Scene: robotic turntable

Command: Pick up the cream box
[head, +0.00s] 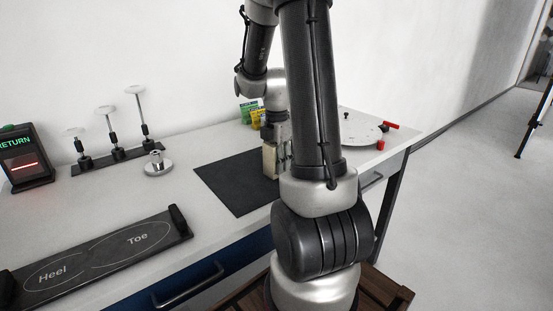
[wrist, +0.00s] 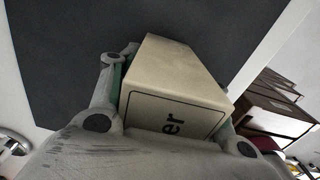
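The cream box (wrist: 178,85) stands between the two fingers of my gripper (wrist: 168,100) in the wrist view, with black lettering ending in "er" on its near face. A finger lies close along each side of it. I cannot tell whether both fingers press on it. In the head view the cream box (head: 269,161) shows at the right part of the dark mat (head: 228,180), below my wrist. My arm hides part of the box and most of the gripper there. The box seems to be on the mat or very close to it.
Green and yellow packets (head: 249,113) stand behind the box. A white round turntable (head: 358,128) with red parts is to the right. To the left are a metal knob (head: 158,163), a stand of discs (head: 117,156), a RETURN device (head: 25,160) and a Heel/Toe board (head: 100,258).

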